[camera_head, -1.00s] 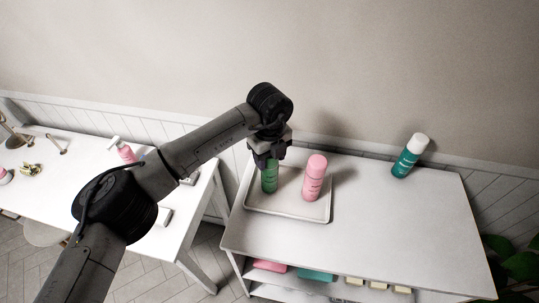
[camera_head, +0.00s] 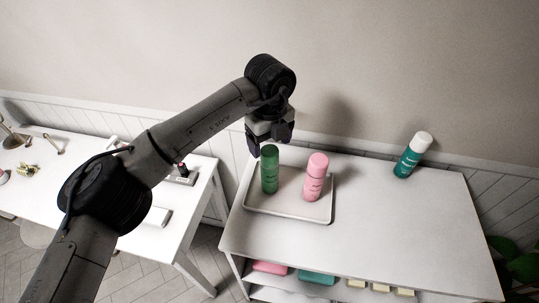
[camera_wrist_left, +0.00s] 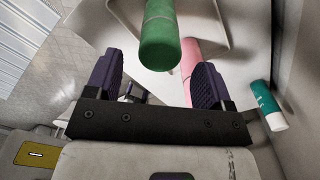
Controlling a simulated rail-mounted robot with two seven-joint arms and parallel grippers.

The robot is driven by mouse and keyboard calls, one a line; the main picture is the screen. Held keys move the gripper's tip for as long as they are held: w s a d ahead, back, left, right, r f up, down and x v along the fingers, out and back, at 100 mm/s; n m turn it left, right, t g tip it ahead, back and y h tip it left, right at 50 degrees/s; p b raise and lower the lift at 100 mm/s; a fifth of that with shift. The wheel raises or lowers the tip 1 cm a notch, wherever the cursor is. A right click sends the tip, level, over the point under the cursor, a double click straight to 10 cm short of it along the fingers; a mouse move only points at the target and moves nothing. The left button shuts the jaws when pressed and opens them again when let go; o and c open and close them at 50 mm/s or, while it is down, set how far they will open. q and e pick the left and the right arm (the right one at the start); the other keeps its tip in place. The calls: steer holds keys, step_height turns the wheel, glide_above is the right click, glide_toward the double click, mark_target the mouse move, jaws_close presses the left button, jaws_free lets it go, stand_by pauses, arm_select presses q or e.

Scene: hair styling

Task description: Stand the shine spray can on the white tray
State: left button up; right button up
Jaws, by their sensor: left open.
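A green can (camera_head: 269,172) stands upright on the left part of the white tray (camera_head: 290,216), and a pink can (camera_head: 315,180) stands beside it on the right. Which can is the shine spray cannot be read from the labels. My left gripper (camera_head: 268,143) is open and empty, just above and behind the green can's top. In the left wrist view the green can (camera_wrist_left: 160,50) lies ahead of the open fingers (camera_wrist_left: 155,76), not held. The pink can (camera_wrist_left: 190,62) is partly hidden by the right finger there. My right gripper is not in view.
The tray sits on a white cabinet (camera_head: 400,225). A teal can with a white cap (camera_head: 412,157) stands at its back right, near the wall. The cabinet top between is clear. A white table (camera_head: 100,190) with small items is at left.

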arm_select(q)
step_height(320, 180, up, 5)
steer(key=shift+r+b, duration=0.2)
steer(key=shift+b, duration=0.5)
steer(key=shift+r, duration=0.85)
